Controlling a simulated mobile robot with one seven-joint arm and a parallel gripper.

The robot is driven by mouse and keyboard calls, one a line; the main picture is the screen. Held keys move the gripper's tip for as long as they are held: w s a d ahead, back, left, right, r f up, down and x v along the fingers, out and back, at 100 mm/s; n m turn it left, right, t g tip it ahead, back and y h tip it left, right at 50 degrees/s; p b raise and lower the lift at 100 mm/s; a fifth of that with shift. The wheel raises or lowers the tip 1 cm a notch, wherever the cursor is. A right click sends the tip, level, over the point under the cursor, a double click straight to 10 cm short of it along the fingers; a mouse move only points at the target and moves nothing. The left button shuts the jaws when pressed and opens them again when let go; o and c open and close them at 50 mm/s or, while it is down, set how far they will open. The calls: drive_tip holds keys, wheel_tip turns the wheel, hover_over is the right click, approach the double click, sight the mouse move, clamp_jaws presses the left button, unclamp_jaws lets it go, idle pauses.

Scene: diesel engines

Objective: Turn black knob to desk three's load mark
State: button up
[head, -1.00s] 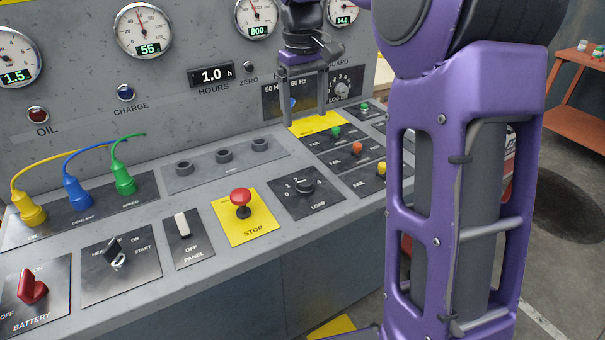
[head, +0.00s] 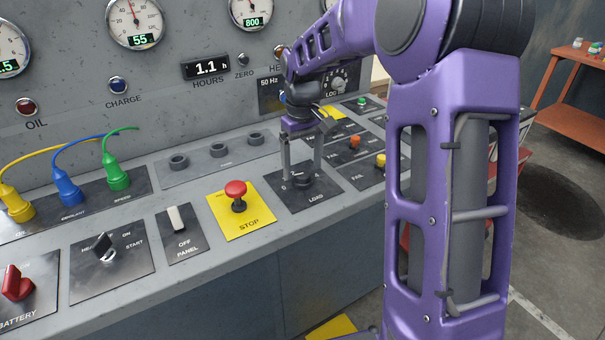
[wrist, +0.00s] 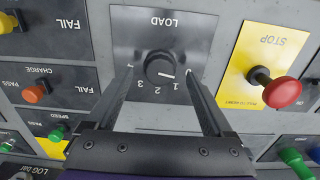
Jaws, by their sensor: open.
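The black knob (head: 303,181) sits on the dark LOAD plate (head: 326,193), right of the STOP button. In the wrist view the knob (wrist: 160,68) appears between my two fingers, with the plate upside down. The knob's white line points right and slightly down, on the side of the 1 mark (wrist: 176,87). The marks 2 and 3 are also readable. My gripper (head: 303,172) is open and points down over the knob, one finger on each side. In the wrist view the fingertips (wrist: 159,72) look apart from it. I cannot tell their exact height.
The red STOP button (head: 236,193) stands up on a yellow plate to the left. Several FAIL switches, including an orange one (wrist: 34,94), are on the other side. A yellow plate (head: 334,113) lies behind. My arm hides the panel's right part.

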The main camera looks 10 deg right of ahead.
drive_tip(key=shift+f, duration=1.1)
drive_tip(key=c, duration=1.4)
drive_tip(key=shift+o, duration=0.2)
drive_tip(key=shift+r+m, duration=0.1)
drive_tip(key=shift+m, duration=0.3)
drive_tip(key=m+p, duration=0.1)
drive_tip(key=m, duration=0.2)
drive_tip(key=shift+m+p, duration=0.45)
drive_tip(key=shift+m, duration=1.55)
